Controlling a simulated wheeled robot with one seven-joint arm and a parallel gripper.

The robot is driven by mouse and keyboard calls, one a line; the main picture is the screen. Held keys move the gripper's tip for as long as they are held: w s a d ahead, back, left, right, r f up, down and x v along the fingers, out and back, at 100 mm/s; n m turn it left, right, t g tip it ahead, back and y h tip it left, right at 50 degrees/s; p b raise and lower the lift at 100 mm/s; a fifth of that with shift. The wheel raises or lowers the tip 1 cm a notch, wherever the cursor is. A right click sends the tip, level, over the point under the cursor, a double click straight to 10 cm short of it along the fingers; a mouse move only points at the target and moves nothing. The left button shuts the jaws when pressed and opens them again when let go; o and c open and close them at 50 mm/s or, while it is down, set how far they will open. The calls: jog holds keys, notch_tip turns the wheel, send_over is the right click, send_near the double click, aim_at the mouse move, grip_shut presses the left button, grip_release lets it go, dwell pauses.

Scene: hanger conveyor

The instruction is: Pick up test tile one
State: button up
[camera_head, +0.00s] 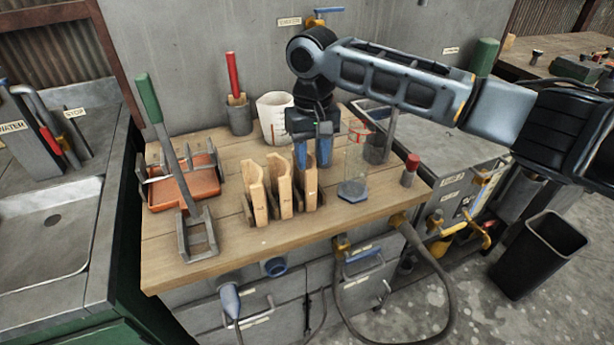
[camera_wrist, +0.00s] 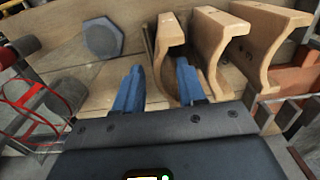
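Three curved wooden tiles stand upright in dark slots on the wooden bench top: a left tile (camera_head: 254,190), a middle tile (camera_head: 280,184) and a right tile (camera_head: 304,184). Their small marks are too faint to read, so I cannot tell which is tile one. My gripper (camera_head: 313,160) points down just behind the right tile, its blue fingers parted. A gap shows beside the left finger. The middle tile (camera_wrist: 215,42) is close to the right finger.
A glass vessel on a blue hexagonal base (camera_head: 353,189) stands just right of the tiles. A white beaker (camera_head: 274,117) is behind. An orange tray (camera_head: 184,187) and a green-handled tool (camera_head: 172,150) are left.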

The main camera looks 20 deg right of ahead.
jog(key=shift+w+d+f+p, duration=0.15)
jog(key=shift+f+p, duration=0.15)
jog(key=shift+f, duration=1.8)
grip_shut()
